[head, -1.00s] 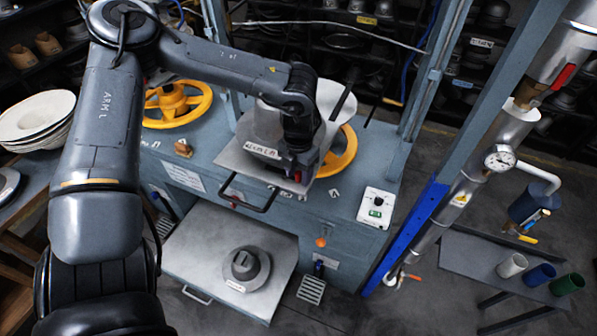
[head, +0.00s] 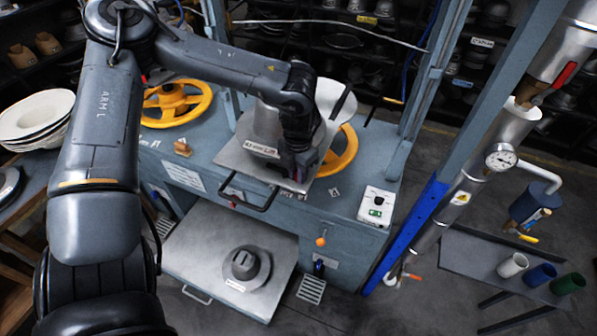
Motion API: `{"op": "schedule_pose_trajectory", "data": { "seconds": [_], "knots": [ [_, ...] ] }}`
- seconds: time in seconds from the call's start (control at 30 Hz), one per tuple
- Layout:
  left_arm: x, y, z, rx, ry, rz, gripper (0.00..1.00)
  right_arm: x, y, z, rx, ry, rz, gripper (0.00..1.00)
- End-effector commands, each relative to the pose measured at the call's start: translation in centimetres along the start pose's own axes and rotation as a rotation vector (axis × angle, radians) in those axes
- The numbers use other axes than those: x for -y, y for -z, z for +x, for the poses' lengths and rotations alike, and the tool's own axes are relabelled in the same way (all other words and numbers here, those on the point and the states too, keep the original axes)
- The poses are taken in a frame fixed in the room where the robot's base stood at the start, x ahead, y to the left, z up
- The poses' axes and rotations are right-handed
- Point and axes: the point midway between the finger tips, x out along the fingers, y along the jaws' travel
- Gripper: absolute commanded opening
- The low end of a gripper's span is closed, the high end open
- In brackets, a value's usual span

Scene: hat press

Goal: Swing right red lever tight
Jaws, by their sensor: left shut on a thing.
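My left gripper (head: 303,172) reaches down at the front right corner of the grey plate (head: 240,158) on the press. It is shut at the place of the right red lever, which the fingers and wrist hide almost fully. A small red part (head: 235,202) shows at the front left of the plate, by the left end of the black bar handle (head: 262,202). A large pale metal form (head: 328,98) stands on the plate behind my wrist. My right gripper is not in view.
Yellow handwheels (head: 178,102) stand on the blue press top. A control box (head: 376,205) is to the right. Below, a pulled-out tray (head: 200,235) holds a grey hat block (head: 245,264). Blue posts and a steam pipe (head: 483,175) with a gauge rise on the right.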

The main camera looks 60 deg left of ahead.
Motion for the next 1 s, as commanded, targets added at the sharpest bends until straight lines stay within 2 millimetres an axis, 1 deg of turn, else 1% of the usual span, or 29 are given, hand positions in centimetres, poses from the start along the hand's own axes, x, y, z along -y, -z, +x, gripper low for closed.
{"op": "schedule_pose_trajectory", "data": {
  "seconds": [0.17,0.43,0.8,1.0],
  "knots": [
    [0.1,0.5,0.1,0.0,-0.002,0.121,0.0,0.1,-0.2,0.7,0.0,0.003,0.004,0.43],
    [0.1,1.5,0.1,0.0,-0.002,0.37,0.0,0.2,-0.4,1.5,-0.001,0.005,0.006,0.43],
    [-0.2,2.8,0.0,0.0,-0.001,0.71,0.0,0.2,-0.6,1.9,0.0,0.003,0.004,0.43],
    [-0.5,3.3,0.0,0.0,-0.001,0.855,0.0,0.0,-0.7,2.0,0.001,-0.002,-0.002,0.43]
  ]
}}
